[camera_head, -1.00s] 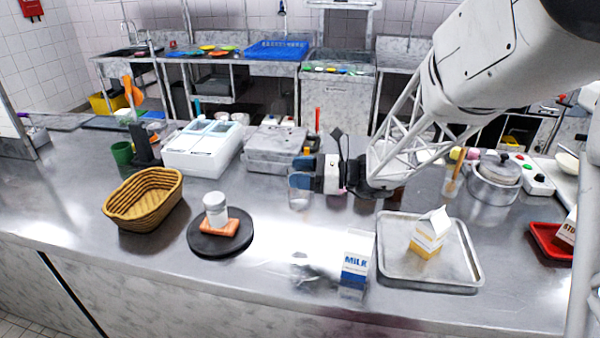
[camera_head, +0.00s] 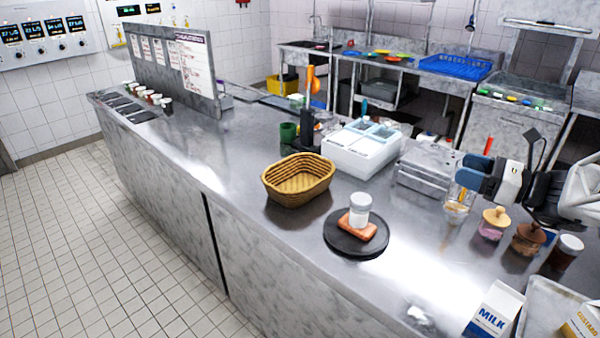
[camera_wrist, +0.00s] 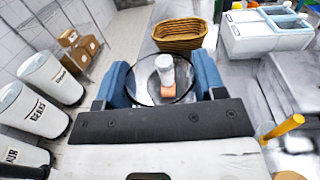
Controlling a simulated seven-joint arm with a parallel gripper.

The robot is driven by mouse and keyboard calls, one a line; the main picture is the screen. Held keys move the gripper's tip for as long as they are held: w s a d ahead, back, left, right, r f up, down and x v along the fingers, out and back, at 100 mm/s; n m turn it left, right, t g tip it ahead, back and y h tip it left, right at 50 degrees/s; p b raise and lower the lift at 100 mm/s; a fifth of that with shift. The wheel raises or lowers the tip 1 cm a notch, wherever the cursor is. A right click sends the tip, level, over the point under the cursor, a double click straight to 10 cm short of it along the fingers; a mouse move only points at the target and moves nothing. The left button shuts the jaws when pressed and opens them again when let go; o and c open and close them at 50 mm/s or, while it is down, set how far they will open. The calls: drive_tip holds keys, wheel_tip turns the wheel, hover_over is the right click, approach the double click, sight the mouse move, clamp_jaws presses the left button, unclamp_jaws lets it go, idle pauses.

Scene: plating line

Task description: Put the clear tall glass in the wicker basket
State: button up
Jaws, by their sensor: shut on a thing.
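The clear tall glass (camera_head: 457,205) hangs upright between the blue fingertips of my gripper (camera_head: 470,180), above the steel counter. In the wrist view my gripper (camera_wrist: 165,85) is shut on the glass (camera_wrist: 147,72), whose clear wall and round rim show between the fingers. The tan wicker basket (camera_head: 298,180) stands on the counter to the left of my gripper, apart from it, and looks empty. It also shows in the wrist view (camera_wrist: 180,42), beyond the fingers.
A white bin box (camera_head: 368,147) and a grey metal box (camera_head: 430,165) stand behind. Lidded jars (camera_head: 492,224) and a milk carton (camera_head: 494,308) are nearby.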

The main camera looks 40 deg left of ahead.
drive_tip(key=s+a+t, duration=0.1)
drive_tip(key=s+a, duration=0.3)
drive_tip(key=a, duration=0.6)
drive_tip(key=s+a+r+m, duration=0.1)
drive_tip(key=s+a, duration=0.4)
drive_tip(key=a, duration=0.5)
drive_tip(key=s+a+t, duration=0.1)
drive_tip(key=s+a, duration=0.3)
drive_tip(key=a, duration=0.5)
drive_tip(key=f, duration=0.5)
drive_tip(key=shift+w+a, duration=0.1)
drive_tip(key=shift+a, duration=0.1)
drive_tip(key=w+a+f, duration=0.1)
drive_tip(key=w+a, duration=0.9)
drive_tip(key=a, duration=0.2)
drive_tip(key=shift+a+f, duration=0.25)
drive_tip(key=shift+a, duration=0.05)
drive_tip(key=shift+s, duration=0.1)
drive_tip(key=shift+f, duration=1.75)
